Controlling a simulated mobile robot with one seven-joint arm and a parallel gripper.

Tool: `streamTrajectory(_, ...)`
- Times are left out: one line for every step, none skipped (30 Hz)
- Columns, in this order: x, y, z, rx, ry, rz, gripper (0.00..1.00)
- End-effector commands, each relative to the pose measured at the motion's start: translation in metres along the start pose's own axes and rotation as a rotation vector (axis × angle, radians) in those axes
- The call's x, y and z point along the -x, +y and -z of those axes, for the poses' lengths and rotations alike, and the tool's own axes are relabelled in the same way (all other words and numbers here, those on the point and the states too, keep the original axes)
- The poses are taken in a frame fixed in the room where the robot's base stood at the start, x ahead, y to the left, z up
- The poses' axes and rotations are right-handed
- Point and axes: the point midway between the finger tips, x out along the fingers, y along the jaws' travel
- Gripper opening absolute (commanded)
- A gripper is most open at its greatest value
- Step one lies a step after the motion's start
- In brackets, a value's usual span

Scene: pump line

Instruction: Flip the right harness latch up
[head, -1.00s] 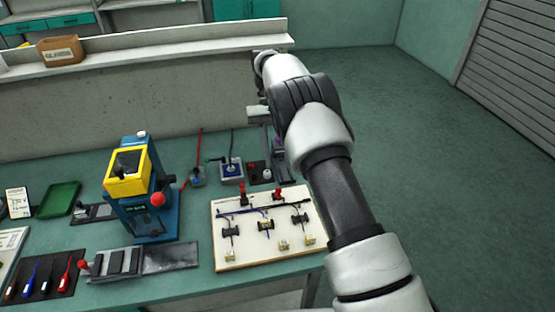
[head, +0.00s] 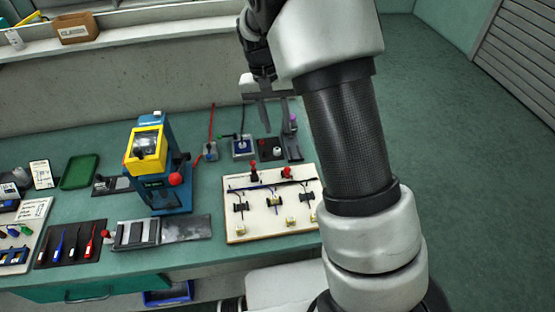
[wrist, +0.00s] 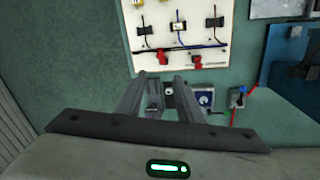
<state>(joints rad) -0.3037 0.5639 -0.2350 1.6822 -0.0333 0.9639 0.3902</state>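The white harness board (head: 240,222) lies on the bench in the head view, and part of it shows upside down in the wrist view (wrist: 215,15). Two red latches stand along its far edge: the left latch (head: 253,173) and the right latch (head: 286,172). In the wrist view the right latch (wrist: 162,57) is on the left and the left latch (wrist: 196,62) on the right. Whether each is up or down is unclear. My gripper (head: 276,122) is above the bench behind the board. In the wrist view its fingers (wrist: 160,80) are apart and empty, pointing toward the right latch.
A blue device with a dial (head: 242,147) and a black switch box (head: 271,149) sit behind the board. A blue and yellow press (head: 158,170) stands left of it. A concrete wall (head: 110,85) runs along the back. Floor is clear at right.

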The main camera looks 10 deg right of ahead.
Motion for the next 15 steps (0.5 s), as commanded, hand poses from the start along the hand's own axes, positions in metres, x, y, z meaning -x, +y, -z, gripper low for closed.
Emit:
streamTrajectory(-0.006, 0.001, -0.001, -0.001, -0.004, -0.002, 0.34)
streamTrajectory(-0.010, 0.001, -0.001, -0.001, -0.005, -0.002, 0.34)
streamTrajectory(-0.016, 0.000, -0.001, 0.000, -0.004, -0.002, 0.34)
streamTrajectory(-0.021, 0.000, -0.001, 0.000, -0.006, -0.003, 0.34)
streamTrajectory(-0.027, 0.000, -0.001, -0.001, -0.006, -0.003, 0.34)
streamTrajectory(-0.035, 0.000, -0.001, -0.001, -0.007, -0.003, 0.34)
streamTrajectory(-0.042, 0.000, -0.001, -0.001, -0.007, -0.003, 0.34)
streamTrajectory(-0.049, 0.000, -0.002, -0.001, -0.008, -0.003, 0.34)
streamTrajectory(-0.058, 0.000, -0.002, -0.001, -0.007, -0.003, 0.34)
streamTrajectory(-0.064, 0.001, -0.002, -0.001, -0.008, -0.003, 0.34)
streamTrajectory(-0.071, 0.000, -0.001, 0.000, -0.007, -0.003, 0.34)
streamTrajectory(-0.080, 0.001, -0.002, 0.000, -0.008, -0.003, 0.34)
streamTrajectory(-0.086, 0.001, -0.002, 0.000, -0.008, -0.003, 0.34)
streamTrajectory(-0.093, 0.001, -0.002, 0.000, -0.008, -0.003, 0.34)
streamTrajectory(-0.102, 0.000, -0.002, 0.001, -0.008, -0.003, 0.34)
